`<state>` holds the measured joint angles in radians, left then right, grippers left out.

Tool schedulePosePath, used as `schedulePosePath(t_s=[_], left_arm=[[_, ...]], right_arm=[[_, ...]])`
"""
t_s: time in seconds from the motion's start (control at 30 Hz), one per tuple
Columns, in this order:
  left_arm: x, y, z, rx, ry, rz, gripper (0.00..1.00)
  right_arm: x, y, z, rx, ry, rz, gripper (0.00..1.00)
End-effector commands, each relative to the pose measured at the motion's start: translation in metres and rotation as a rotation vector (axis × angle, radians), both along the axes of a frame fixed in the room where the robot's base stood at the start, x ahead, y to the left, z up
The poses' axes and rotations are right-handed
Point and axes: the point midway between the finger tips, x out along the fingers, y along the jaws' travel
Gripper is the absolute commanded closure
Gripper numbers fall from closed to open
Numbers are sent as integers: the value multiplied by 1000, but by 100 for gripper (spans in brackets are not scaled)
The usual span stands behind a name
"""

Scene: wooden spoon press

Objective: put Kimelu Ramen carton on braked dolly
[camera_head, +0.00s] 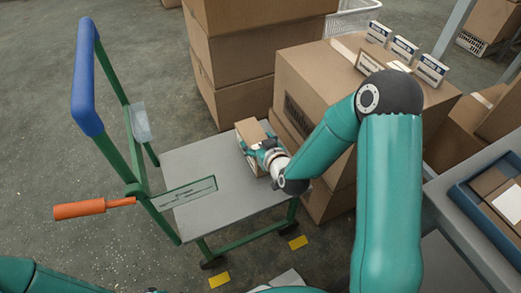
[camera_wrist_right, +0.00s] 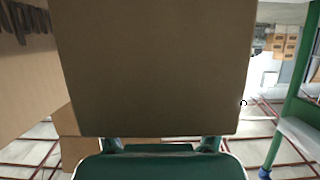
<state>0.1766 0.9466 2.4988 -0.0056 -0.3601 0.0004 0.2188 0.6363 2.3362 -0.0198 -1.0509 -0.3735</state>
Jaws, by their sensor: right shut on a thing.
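The small brown carton (camera_head: 250,131) is at the far right part of the dolly's grey deck (camera_head: 185,158) in the head view. Its plain brown face (camera_wrist_right: 155,65) fills most of the right wrist view; no brand name is readable on it. My right gripper (camera_head: 258,149) is shut on the carton from the near side. I cannot tell whether the carton's underside touches the deck. The dolly has a green frame, a blue-covered handle (camera_head: 87,85) and an orange lever (camera_head: 80,209). My left gripper is out of view; only part of that arm shows at lower left.
Tall stacked boxes (camera_head: 233,60) stand just behind the deck. A large carton (camera_head: 320,85) with several small labelled signs (camera_head: 402,49) stands right of it. A blue tray (camera_head: 480,205) holds boxes at the right. Yellow floor marks (camera_head: 219,279) lie by the dolly. Floor at left is clear.

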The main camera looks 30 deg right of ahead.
Motion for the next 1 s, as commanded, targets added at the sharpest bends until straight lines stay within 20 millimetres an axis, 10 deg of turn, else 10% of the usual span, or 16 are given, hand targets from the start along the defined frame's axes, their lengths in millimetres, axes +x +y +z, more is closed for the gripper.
schedulePosePath(t_s=[0.2,0.6,0.63,0.77,1.0], left_arm=[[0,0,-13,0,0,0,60],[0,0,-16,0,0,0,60],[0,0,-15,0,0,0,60],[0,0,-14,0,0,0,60],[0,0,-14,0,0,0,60]], right_arm=[[0,0,-33,0,1,1,74],[0,1,-38,-1,-2,1,74],[0,1,-37,0,1,1,22],[0,1,-37,0,1,1,1],[0,1,-37,0,1,2,0]])
